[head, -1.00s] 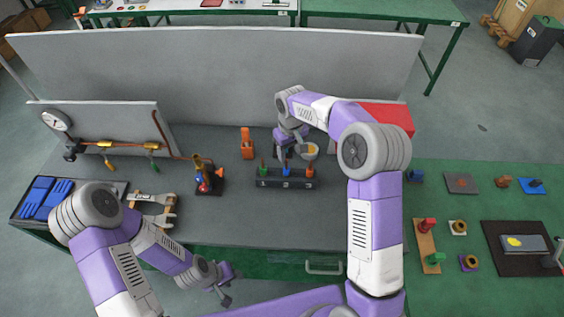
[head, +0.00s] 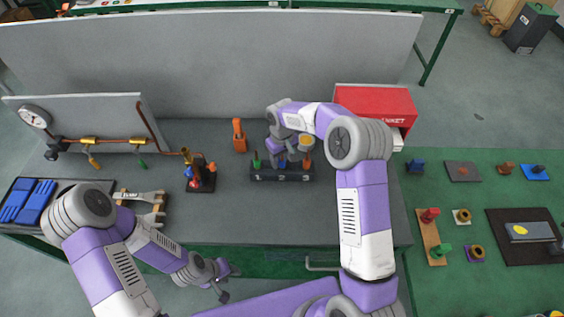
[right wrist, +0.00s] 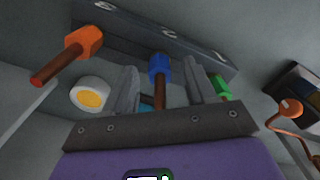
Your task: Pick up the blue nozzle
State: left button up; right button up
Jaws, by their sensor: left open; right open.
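The blue nozzle (right wrist: 159,66) has a blue hexagonal head and a copper-coloured stem. In the right wrist view it lies between the spread fingers of my right gripper (right wrist: 160,84), with space on both sides. A green nozzle (head: 256,161) and an orange nozzle (head: 307,161) stand at the holder's left and right ends. My left gripper (head: 227,282) is open and empty, low in front of the bench.
A red box (head: 372,104) stands right of the holder. An orange object (head: 239,136) is behind it. A stand with coloured tools (head: 199,176) is to its left, near copper piping (head: 120,140). The grey bench top (head: 235,218) in front of the holder is clear.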

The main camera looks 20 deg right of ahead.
jog(key=shift+f, duration=0.25)
grip_shut()
